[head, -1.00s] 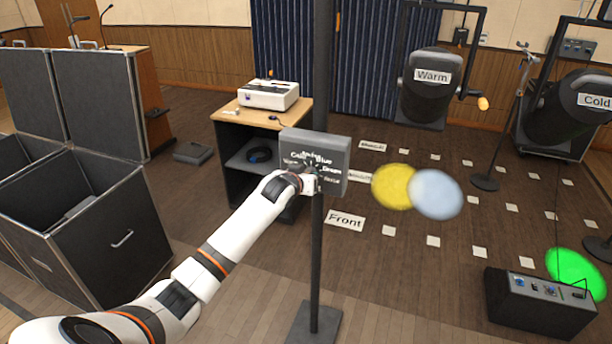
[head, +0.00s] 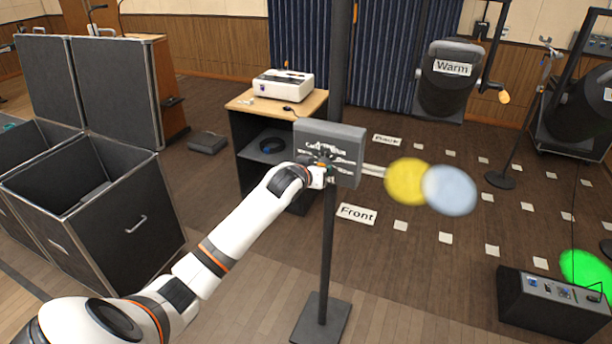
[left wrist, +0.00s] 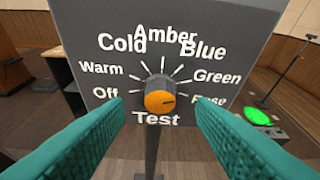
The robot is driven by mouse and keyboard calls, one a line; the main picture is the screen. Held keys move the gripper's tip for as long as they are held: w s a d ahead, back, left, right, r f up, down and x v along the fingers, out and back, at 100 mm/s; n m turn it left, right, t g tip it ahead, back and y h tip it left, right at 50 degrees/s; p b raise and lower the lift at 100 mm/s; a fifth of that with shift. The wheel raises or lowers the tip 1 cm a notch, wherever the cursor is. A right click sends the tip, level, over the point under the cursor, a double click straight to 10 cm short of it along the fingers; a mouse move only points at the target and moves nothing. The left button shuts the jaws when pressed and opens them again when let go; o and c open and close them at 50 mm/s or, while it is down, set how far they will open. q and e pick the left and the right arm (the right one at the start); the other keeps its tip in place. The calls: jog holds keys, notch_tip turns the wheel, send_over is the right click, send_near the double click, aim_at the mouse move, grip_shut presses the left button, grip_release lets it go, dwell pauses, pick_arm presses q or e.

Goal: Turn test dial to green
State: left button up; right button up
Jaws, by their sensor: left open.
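The test dial (left wrist: 160,100) is an orange knob on a grey control box (left wrist: 85,30), above the word "Test". Around it in the left wrist view are labels Off, Warm, Cold, Amber, Blue, Green (left wrist: 217,77) and a partly hidden Rose. My left gripper (head: 322,176) is at the face of the box (head: 345,150) in the head view. Its teal fingers are open, one on each side of the dial, with gaps between them and the knob. My right gripper is not in view.
The box is on a dark pole (head: 326,250). A green light spot (head: 585,272) lies on the floor at right, beside a black unit (head: 545,305). Yellow (head: 405,182) and pale blue (head: 450,190) spots overlap. A desk (head: 250,105) stands behind, open cases (head: 110,205) at left.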

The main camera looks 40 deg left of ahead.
pick_arm(q)
jog(key=b+v, duration=0.1)
jog(key=v, duration=0.7)
jog(key=shift+s+r, duration=0.15)
jog(key=shift+s, duration=0.15)
jog(key=shift+d, duration=0.1)
